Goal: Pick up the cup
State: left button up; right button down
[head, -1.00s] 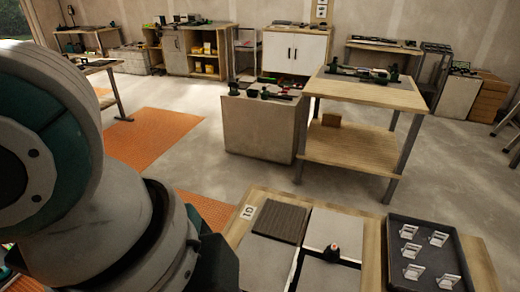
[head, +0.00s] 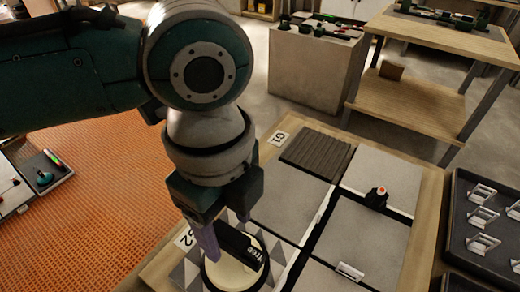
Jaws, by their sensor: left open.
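The cup (head: 238,273), a cream round disc with a dark rim and a black handle lettered "free", sits on a patterned tile at the bottom of the head view. My left gripper (head: 222,238) points down over it from above. It is open, and one purple finger shows at the left side of the black handle. The other finger is hidden, and I cannot tell whether the finger touches the handle. My right gripper is not in view.
Grey tiles (head: 366,240) with dark gaps and white clips lie on the wooden board. A small black piece with a red top (head: 377,196) stands on them. A dark tray (head: 456,240) of white clips is at right. A workbench (head: 440,40) stands behind.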

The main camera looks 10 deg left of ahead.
aim_at(229, 234)
pick_arm(q)
notch_tip(229, 234, down, 4)
jog(key=shift+w+a+r+b, duration=0.1)
jog(key=shift+b, duration=0.2)
grip_shut()
dwell(0.3)
